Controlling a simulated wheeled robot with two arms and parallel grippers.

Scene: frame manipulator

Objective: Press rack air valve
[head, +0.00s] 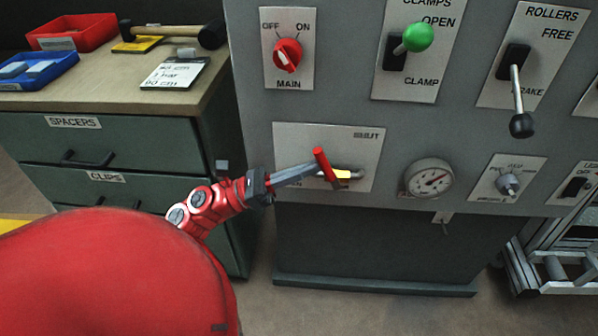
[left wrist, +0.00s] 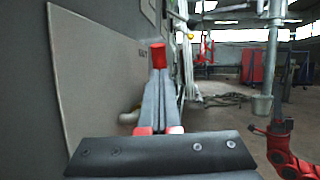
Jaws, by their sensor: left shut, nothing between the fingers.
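The air valve sits on a pale plate (head: 348,143) low on the grey cabinet front, with "SHUT" at the plate's upper right. Its red lever (head: 325,167) stands tilted in front of a brass body (head: 347,174) and a short metal pipe. My left gripper (head: 314,168) reaches in from the left, shut and empty, its fingertips at the lever. In the left wrist view the closed fingers (left wrist: 160,100) point along the plate, and the lever's red end (left wrist: 158,55) shows just beyond the tips. I cannot tell whether they touch.
Above the valve are a red main switch (head: 287,54) and a green-knobbed clamp lever (head: 417,38). A drawer bench (head: 110,150) with trays and a mallet stands at the left.

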